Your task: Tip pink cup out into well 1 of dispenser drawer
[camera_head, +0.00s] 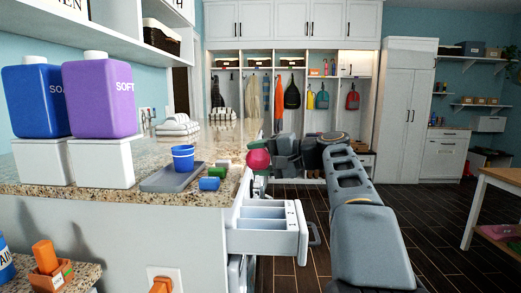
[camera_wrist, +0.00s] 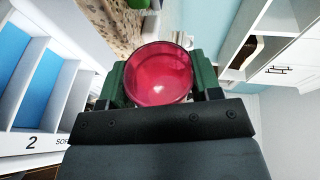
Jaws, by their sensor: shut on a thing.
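The pink cup (camera_head: 258,160) is held above the open dispenser drawer (camera_head: 262,240) in the head view. My gripper (camera_wrist: 158,84) is shut on the cup, with a green-padded finger on each side. The wrist view looks into the cup's round mouth (camera_wrist: 156,72); I cannot tell whether anything is inside. The drawer has several side-by-side wells and also shows at the left of the wrist view (camera_wrist: 14,145), where its front reads "2" and the wells have blue floors. The "1" label is not readable.
On the speckled counter (camera_head: 120,194), a grey tray (camera_head: 160,182) holds a blue cup (camera_head: 183,158). Green and blue cylinders (camera_head: 209,184) lie beside it. Blue and purple bottles (camera_head: 100,99) stand on white blocks at left. Dark floor (camera_head: 430,230) is open at right.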

